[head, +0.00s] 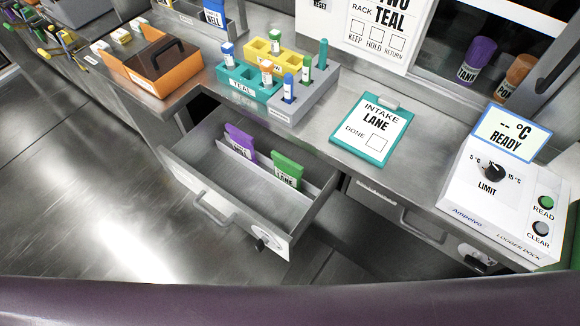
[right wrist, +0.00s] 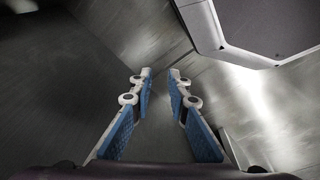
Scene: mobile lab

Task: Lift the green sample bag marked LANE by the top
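The green sample bag (head: 287,170) marked LANE stands upright in the open drawer (head: 215,202), on the right side of a row. A purple bag (head: 240,142) stands to its left in the same drawer. The green bag's top edge is clear and faces up. My right gripper (right wrist: 160,88) shows in the right wrist view with its two blue-padded fingers apart and nothing between them. It points at bare floor, and the bag is not in that view. Neither gripper shows in the head view.
The drawer juts out below the counter. On the counter are an orange box (head: 143,80), a grey rack with colored vials (head: 312,95), a teal clipboard (head: 372,130) reading INTAKE LANE and a white logger dock (head: 480,190). Floor left of the drawer is clear.

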